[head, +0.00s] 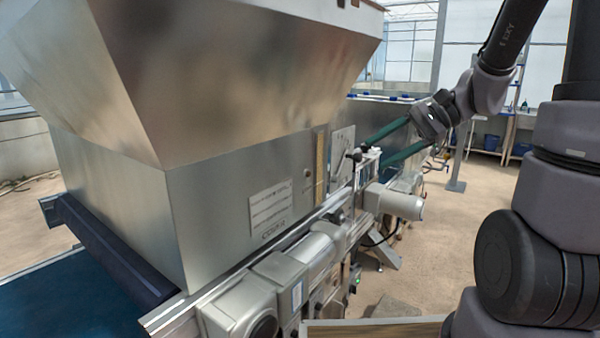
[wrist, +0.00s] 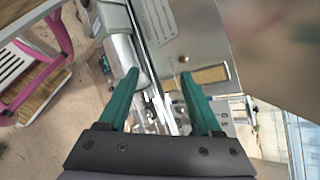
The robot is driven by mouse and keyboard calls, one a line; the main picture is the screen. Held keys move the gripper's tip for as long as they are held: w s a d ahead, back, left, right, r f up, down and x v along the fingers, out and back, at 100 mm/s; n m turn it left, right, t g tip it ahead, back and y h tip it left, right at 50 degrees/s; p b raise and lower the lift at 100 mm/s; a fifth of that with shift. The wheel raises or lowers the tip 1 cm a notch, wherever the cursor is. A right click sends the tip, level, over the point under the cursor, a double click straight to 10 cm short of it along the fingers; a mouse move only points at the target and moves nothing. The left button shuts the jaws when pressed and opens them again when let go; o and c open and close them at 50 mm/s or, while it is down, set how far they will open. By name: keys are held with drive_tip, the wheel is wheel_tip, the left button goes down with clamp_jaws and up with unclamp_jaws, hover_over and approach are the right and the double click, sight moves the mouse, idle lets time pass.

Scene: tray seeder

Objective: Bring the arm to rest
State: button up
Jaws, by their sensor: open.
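My gripper (head: 373,155) is at the upper right of the head view, its two teal fingers apart and pointing left toward the side of the seeder. It also shows in the wrist view (wrist: 160,76), with the fingers spread and nothing between them. Behind the fingers in that view are the metal side panel and rail parts of the seeder (wrist: 160,25). My arm is raised and bent at the right of the head view. I cannot tell how far the fingertips are from the machine.
The seeder's large metal hopper (head: 230,75) fills the left of the head view. A grey motor (head: 405,203) juts out from its side. A blue belt (head: 75,300) lies lower left. A pink-framed stand (wrist: 62,35) shows in the wrist view. Open floor (head: 440,255) lies right of the machine.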

drive_tip(key=s+d+r+n+t+h, duration=0.5)
drive_tip(key=s+d+r+t+h, duration=0.1)
drive_tip(key=s+r+h, duration=0.2)
drive_tip(key=shift+s+d+r+n+h, duration=0.2)
drive_tip(key=shift+r+n+h, duration=0.2)
drive_tip(key=shift+r+h, duration=0.25)
drive_tip(key=shift+c, duration=0.3)
idle(1.6)
